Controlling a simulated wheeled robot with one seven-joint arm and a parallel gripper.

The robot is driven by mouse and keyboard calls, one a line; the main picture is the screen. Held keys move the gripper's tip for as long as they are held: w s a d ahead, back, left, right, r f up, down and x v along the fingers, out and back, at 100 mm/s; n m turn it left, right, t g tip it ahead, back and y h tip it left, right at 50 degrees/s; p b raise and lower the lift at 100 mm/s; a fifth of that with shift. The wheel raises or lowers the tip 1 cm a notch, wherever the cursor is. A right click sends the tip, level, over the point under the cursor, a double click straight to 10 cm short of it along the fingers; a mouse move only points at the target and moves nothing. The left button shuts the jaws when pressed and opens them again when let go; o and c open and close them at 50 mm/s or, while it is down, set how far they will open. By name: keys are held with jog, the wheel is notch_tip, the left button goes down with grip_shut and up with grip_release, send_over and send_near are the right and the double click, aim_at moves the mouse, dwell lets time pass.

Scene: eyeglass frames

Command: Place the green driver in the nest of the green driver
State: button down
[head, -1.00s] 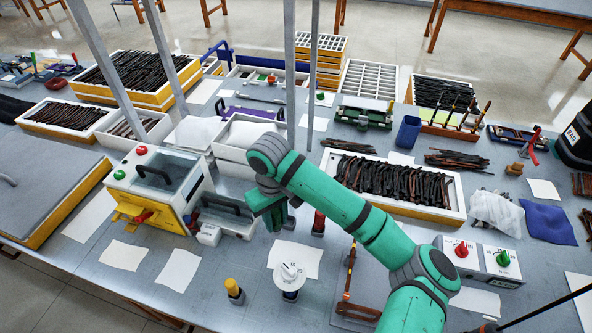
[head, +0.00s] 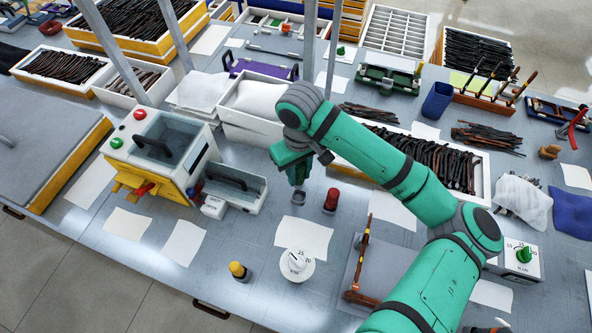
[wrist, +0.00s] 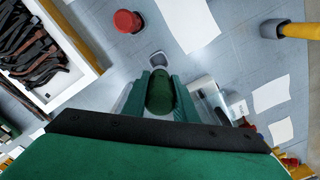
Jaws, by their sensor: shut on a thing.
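My gripper (head: 297,176) hangs over the middle of the bench, fingers pointing down. In the wrist view my gripper (wrist: 160,95) is shut on the green driver (wrist: 160,92), a rounded dark green handle between the two green fingers. A small grey open-topped cup (head: 298,197), which appears to be the empty nest, stands just below the gripper in the head view. The cup also shows in the wrist view (wrist: 158,60), just beyond the fingertips. The driver looks apart from the cup and above it. Its lower end is hidden.
A red-handled driver (head: 331,200) stands right of the cup. A yellow-topped driver (head: 238,271) and a white dial (head: 296,263) are nearer the front. A tray of dark frames (head: 478,205) lies behind right.

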jog(key=shift+s+d+f, duration=0.1)
jog(key=shift+d, duration=0.2)
jog(key=shift+d+f, duration=0.1)
jog(key=shift+f, duration=0.2)
jog(key=shift+a+f, duration=0.15)
jog(key=shift+f, duration=0.55)
jog(key=shift+a+f, duration=0.15)
jog(key=shift+f, duration=2.75)
jog(key=shift+d+f, duration=0.1)
jog(key=shift+f, duration=0.45)
jog(key=c, duration=1.4)
grip_release()
jog(key=shift+o, duration=0.2)
jog(key=shift+r, duration=0.1)
notch_tip(320, 180, up, 11)
jog(key=shift+f, duration=0.2)
